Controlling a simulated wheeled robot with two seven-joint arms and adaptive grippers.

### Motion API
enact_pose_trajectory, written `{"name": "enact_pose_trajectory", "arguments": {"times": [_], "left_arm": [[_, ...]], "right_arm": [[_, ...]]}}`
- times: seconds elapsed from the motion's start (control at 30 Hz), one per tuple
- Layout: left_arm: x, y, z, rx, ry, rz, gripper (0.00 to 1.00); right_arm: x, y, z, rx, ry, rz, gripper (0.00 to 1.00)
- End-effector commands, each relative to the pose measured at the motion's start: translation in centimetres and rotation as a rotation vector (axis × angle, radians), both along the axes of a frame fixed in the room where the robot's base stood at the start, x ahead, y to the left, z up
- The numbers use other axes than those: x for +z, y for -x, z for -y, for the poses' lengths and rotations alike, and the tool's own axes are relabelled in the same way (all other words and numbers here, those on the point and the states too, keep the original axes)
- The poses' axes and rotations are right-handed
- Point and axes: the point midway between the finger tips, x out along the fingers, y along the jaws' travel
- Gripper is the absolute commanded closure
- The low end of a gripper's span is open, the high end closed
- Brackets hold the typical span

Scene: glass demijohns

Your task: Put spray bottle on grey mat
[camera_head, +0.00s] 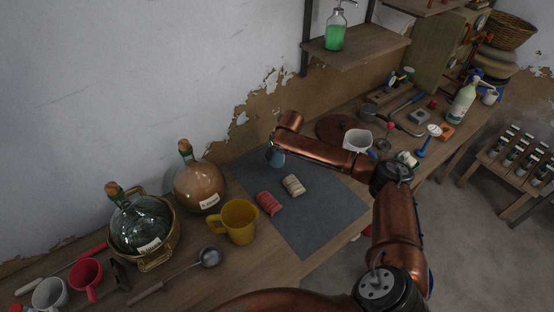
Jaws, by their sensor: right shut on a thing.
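The grey mat (318,213) lies on the workbench in the middle of the view. My right arm reaches in from the right over its far part. My right gripper (276,146) is at the mat's far edge, mostly hidden by its own wrist, and is shut on the spray bottle (276,158). Only a small blue-grey part of this bottle shows, low over the mat's far edge. I cannot tell whether it touches the mat. My left gripper is not in view.
A red roll (269,203) and a beige roll (293,185) lie on the mat. A yellow mug (238,222) and two demijohns (198,187) stand to its left. A white container (357,141) and a pale bottle (461,104) stand to the right. The mat's near part is clear.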

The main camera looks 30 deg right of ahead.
Motion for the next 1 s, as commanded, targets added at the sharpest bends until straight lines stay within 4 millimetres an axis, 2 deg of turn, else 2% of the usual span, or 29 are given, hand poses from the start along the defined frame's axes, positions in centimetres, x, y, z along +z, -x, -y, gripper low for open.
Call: {"name": "enact_pose_trajectory", "arguments": {"times": [0.27,0.53,0.8,0.83,1.0], "left_arm": [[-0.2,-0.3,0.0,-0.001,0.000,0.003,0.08],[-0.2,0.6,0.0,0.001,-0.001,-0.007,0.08],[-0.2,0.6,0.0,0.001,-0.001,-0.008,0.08],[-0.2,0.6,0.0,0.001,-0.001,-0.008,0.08],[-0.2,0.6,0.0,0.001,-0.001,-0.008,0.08]], "right_arm": [[-1.5,-1.3,0.7,0.001,0.000,0.004,0.94],[-4.7,-1.5,0.8,0.002,-0.001,0.003,0.94],[-4.8,-1.5,0.9,0.002,0.001,0.004,0.94],[-5.0,-1.4,0.9,0.002,0.001,0.001,0.53],[-5.0,-1.4,0.9,0.002,0.001,0.001,0.41]]}}
